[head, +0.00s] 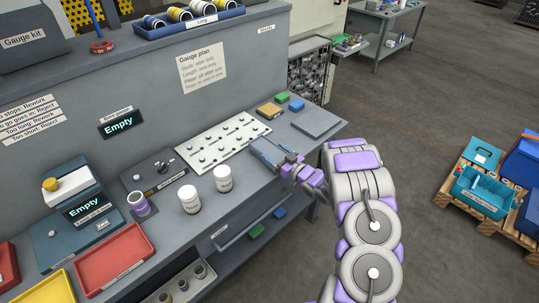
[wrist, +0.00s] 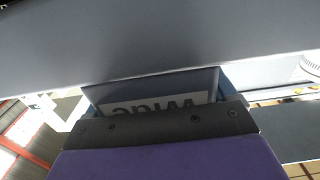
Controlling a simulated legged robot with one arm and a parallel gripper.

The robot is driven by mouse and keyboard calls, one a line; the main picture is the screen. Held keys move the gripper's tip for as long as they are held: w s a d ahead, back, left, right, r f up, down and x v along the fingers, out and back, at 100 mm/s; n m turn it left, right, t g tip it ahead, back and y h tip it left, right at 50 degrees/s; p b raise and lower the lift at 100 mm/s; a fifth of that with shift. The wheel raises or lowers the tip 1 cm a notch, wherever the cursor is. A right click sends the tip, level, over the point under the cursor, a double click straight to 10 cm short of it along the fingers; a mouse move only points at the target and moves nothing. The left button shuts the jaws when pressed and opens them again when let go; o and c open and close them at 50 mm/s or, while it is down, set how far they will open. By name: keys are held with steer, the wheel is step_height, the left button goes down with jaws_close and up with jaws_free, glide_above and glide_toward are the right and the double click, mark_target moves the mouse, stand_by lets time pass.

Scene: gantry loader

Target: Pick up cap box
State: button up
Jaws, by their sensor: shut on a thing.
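The cap box (head: 265,151) looks like a small blue-grey box at the bench's front edge, right of the white pegged board in the head view. My gripper (head: 290,163) is shut on its near end. In the wrist view the box (wrist: 207,79) fills the space just beyond the dark gripper edge. Its white label shows upside down and partly hidden. I cannot tell whether the box rests on the bench or is raised.
Two white jars (head: 189,199) and a purple-banded cup (head: 139,203) stand on the bench to the left. A grey plate (head: 317,121) and small colored blocks (head: 282,97) lie right of the white board (head: 222,142). Crates on a pallet (head: 482,190) stand on the floor at right.

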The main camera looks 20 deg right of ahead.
steer(key=c, duration=0.4)
